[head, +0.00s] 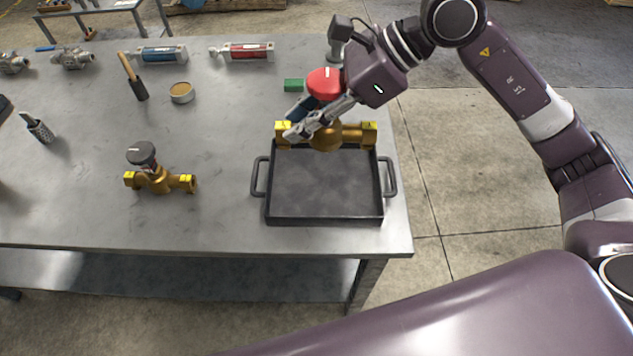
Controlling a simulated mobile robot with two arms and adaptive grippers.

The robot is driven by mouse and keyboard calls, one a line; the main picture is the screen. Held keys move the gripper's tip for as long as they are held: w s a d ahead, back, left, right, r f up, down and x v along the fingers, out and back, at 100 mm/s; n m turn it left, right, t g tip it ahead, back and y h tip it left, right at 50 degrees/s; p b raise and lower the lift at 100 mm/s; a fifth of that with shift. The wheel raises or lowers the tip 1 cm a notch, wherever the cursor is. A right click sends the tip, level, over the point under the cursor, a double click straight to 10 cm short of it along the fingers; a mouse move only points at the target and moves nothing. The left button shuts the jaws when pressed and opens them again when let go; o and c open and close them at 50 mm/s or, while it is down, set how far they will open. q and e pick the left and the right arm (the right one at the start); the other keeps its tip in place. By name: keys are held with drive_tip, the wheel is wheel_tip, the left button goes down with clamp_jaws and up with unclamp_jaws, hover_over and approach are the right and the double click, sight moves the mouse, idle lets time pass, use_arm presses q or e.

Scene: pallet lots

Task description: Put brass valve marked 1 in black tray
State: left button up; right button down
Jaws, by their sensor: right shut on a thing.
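A brass valve (327,139) with a red knob and yellow-marked ends is at the far edge of the black tray (268,205). The knob has a small white mark that looks like a 1. My right gripper (297,121) is shut on this valve, its fingers across the part below the knob. The valve overlaps the tray's far rim in the head view; I cannot tell whether it touches it. The tray has two side handles and looks empty inside. A second brass valve (158,181) with a dark grey knob stands left of the tray. My left gripper is not in view.
The metal table (220,130) ends just right of the tray. A green block (293,85), a round tin (181,93), a hammer (133,77), blue (162,54) and red (248,51) cylinders and grey fittings (71,58) lie further back. The table between the valves is clear.

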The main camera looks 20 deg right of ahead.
wheel_tip(320, 180, down, 15)
drive_tip(key=p, duration=0.2)
drive_tip(key=shift+p, duration=0.35)
wheel_tip(320, 180, down, 4)
drive_tip(key=shift+r+p, duration=0.1)
drive_tip(key=shift+p, duration=0.25)
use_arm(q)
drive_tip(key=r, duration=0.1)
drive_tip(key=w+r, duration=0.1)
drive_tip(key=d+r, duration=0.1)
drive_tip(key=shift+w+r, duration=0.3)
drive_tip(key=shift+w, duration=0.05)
use_arm(e)
drive_tip(key=c, duration=1.6)
unclamp_jaws()
drive_tip(key=shift+s+f, duration=0.1)
drive_tip(key=shift+f, duration=0.1)
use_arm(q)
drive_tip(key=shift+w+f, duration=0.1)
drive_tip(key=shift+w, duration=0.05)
use_arm(e)
drive_tip(key=shift+o, duration=0.3)
